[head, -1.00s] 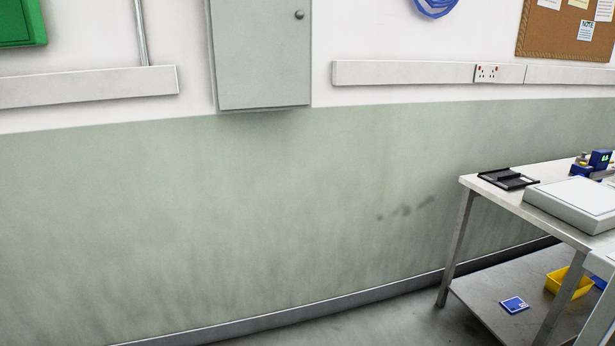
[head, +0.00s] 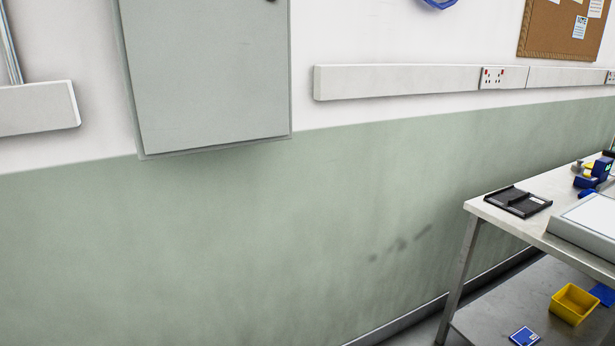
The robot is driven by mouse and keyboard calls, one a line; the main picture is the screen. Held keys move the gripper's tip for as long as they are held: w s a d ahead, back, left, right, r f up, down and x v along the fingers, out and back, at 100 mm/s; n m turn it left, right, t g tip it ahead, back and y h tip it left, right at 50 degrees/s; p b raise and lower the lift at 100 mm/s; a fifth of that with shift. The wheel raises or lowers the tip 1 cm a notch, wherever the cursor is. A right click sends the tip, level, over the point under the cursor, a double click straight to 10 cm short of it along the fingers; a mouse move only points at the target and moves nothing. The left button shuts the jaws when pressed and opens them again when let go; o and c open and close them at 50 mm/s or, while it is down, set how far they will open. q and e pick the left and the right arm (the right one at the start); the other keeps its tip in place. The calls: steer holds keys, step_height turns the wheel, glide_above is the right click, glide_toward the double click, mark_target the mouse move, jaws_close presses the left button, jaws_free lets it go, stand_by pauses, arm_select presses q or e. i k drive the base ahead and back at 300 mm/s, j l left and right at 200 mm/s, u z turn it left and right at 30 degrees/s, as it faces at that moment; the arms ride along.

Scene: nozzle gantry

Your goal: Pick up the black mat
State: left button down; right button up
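A flat black item (head: 517,201) lies on the left end of the metal table (head: 487,209) at the right of the head view. It looks like a thin black tray or mat with a raised strip across it and a small pale mark; I cannot tell for sure that it is the black mat. Nothing covers it. Neither of my grippers shows in the head view.
A pale flat-topped box (head: 590,226) and a blue device (head: 592,176) sit on the table. A yellow bin (head: 574,303) and a blue item (head: 524,337) are on the lower shelf. A grey wall cabinet (head: 210,75) hangs at upper left.

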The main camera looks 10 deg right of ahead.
mark_target(521, 204)
steer(key=i+l+z, duration=0.15)
steer(key=i+z, duration=0.8)
steer(key=i+l, duration=0.35)
steer(key=i, duration=0.15)
steer(key=i+l, duration=0.3)
steer(key=i, duration=0.2)
